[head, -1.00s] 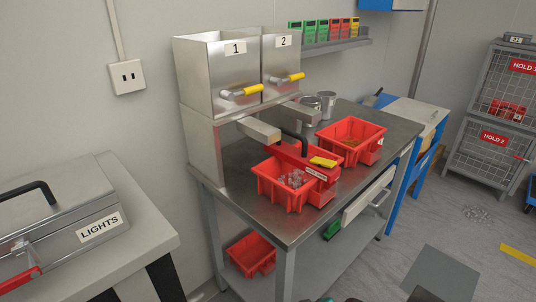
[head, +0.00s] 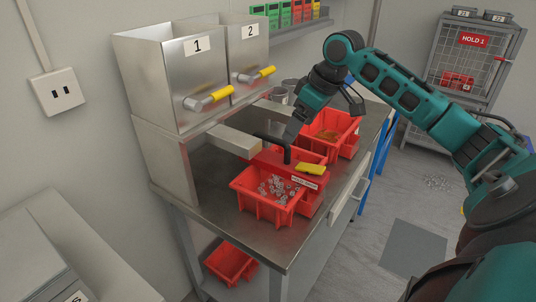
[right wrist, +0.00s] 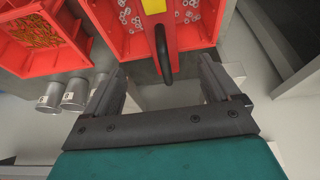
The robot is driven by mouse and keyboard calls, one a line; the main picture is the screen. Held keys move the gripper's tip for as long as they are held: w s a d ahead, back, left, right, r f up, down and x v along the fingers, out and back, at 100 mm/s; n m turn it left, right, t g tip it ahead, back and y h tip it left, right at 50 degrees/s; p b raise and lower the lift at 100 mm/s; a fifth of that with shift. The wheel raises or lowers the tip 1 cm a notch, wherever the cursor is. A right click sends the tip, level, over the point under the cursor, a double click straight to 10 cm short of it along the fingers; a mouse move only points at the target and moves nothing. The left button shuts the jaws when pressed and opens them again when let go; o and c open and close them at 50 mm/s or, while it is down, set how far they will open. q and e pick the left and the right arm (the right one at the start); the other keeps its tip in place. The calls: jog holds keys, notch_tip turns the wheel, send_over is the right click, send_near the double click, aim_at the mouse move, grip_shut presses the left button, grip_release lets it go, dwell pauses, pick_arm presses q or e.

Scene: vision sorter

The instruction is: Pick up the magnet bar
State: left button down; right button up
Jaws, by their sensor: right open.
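The magnet bar is a red bar (head: 270,170) with a black loop handle (head: 287,155) and a yellow part (head: 310,169). It lies across the red bin of metal nuts on the steel bench. My right gripper (head: 296,128) is above and just behind the handle, pointing down. In the right wrist view the gripper (right wrist: 160,72) is open and empty, and the end of the black handle (right wrist: 163,55) shows between its fingertips. I cannot tell if they touch. My left gripper is not in view.
A red bin (head: 262,205) holds metal nuts; another (head: 345,120) with brownish pieces stands behind. Two numbered steel hoppers (head: 165,85) with yellow-gripped handles stand at the left, their chutes (head: 235,142) jutting out near the bar. Metal cups (right wrist: 75,92) stand close by.

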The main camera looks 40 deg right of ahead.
aim_at(286, 152)
jog(key=x, duration=1.2)
jog(key=shift+s+a+f, duration=0.1)
jog(key=shift+a+f, duration=0.05)
jog(key=shift+f, duration=0.25)
jog(key=shift+c, duration=0.3)
grip_shut()
jog(key=shift+r, duration=0.1)
